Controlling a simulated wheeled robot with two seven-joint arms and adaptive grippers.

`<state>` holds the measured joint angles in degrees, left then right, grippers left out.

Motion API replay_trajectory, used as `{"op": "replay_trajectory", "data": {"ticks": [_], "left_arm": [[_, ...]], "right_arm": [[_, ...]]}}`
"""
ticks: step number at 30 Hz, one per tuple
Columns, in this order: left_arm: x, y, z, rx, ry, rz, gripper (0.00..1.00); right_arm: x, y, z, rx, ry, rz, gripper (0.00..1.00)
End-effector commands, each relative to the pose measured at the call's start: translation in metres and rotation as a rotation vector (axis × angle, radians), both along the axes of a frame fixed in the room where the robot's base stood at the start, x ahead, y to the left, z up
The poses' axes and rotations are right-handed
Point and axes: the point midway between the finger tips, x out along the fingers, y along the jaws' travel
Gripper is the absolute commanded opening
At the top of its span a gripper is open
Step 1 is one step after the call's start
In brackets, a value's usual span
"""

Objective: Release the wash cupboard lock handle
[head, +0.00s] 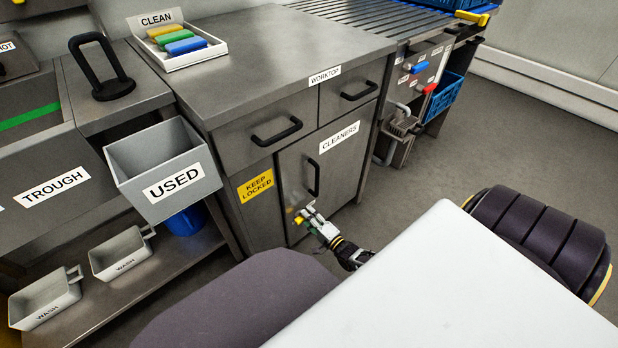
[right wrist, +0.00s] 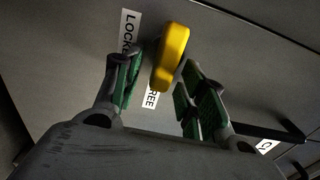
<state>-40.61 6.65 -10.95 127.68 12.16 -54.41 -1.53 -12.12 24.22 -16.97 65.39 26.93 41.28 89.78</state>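The yellow lock handle (right wrist: 172,58) stands out from the grey cupboard front in the right wrist view. A partly covered label reading "LOCK…" (right wrist: 129,30) is beside its upper end, and the end of a label reading "…REE" (right wrist: 151,98) shows below it. In the head view the handle (head: 298,220) is a small yellow spot low on the cleaners cupboard door (head: 300,190), partly hidden by my right gripper (head: 308,217). In the right wrist view the right gripper (right wrist: 163,88) is open, its green-padded fingers on either side of the handle. Contact cannot be told. My left gripper is not in view.
The black door pull (head: 314,177) is just above the gripper. A yellow "KEEP LOCKED" sign (head: 256,186) is to its left. The grey used bin (head: 165,170) hangs further left. Open floor (head: 430,180) lies right of the cupboard.

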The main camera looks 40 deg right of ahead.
Motion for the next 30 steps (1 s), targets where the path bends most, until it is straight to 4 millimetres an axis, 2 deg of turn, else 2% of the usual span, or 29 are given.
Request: {"op": "replay_trajectory", "data": {"ticks": [8,14,30], "left_arm": [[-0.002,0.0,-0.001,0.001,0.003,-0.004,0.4],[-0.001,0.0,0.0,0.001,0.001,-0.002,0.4],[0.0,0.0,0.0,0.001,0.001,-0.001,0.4]], "right_arm": [[-0.001,0.0,0.0,-0.001,-0.001,0.001,0.41],[-0.009,0.0,0.0,-0.001,0.0,0.001,0.41],[-0.061,-0.004,-0.001,0.0,0.001,0.001,0.41]]}}
